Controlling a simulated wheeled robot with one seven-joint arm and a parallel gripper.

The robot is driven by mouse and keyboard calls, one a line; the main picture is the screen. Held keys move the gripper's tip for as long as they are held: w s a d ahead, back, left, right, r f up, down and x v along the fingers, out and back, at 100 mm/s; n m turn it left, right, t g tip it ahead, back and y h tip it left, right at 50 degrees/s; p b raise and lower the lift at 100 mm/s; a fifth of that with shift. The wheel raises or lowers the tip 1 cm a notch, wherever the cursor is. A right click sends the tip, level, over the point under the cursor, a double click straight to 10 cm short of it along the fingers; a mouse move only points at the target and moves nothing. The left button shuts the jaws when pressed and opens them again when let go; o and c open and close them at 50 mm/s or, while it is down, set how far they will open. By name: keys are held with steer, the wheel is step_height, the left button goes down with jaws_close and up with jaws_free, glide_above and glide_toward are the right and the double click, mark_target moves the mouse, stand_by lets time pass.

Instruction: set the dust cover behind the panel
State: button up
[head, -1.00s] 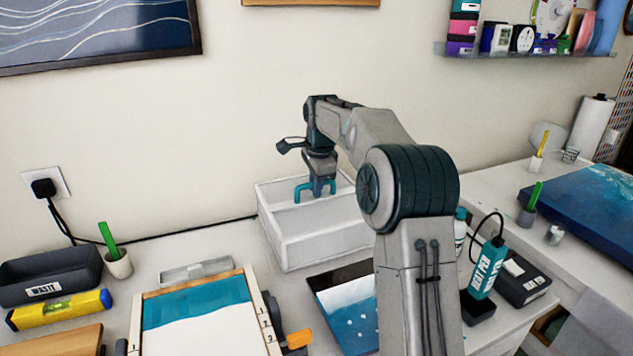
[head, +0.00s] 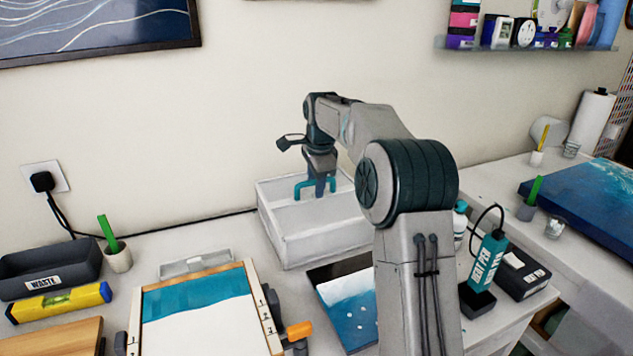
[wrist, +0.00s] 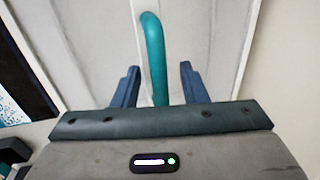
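The dust cover (head: 325,246) is a pale grey-white box-like cover with a teal bar handle (head: 299,188) on top. It stands on the table against the wall, in the middle of the head view. My gripper (head: 319,190) is over it at the handle. In the wrist view the handle (wrist: 152,45) runs between my two blue fingers (wrist: 159,68), with a gap on each side, so the gripper is open around it. A panel (head: 200,325) with a teal band and white area lies in a wooden frame at front left. A smaller blue-and-white panel (head: 352,318) lies in front of the cover.
A grey tray (head: 197,264) lies behind the framed panel. A waste bin (head: 52,270), yellow level (head: 60,302) and cup (head: 118,258) stand at left. Some table is clear between grey tray and cover.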

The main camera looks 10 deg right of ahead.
step_height(320, 180, up, 14)
steer(key=s+f+p, duration=0.1)
steer(key=s+p, duration=0.1)
steer(key=s, duration=0.1)
steer(key=s+f+n, duration=0.4)
steer(key=s+n, duration=0.1)
steer(key=s, duration=0.6)
steer(key=s+f+n, duration=0.5)
steer(key=s, duration=0.7)
steer(key=s+f+n, duration=0.5)
steer(key=s, duration=0.6)
steer(key=shift+s+f+t, duration=0.1)
steer(key=shift+s+t, duration=0.2)
steer(key=shift+s, duration=0.1)
steer(key=shift+s+f+n, duration=0.3)
steer(key=shift+s+f, duration=0.1)
steer(key=shift+d, duration=0.1)
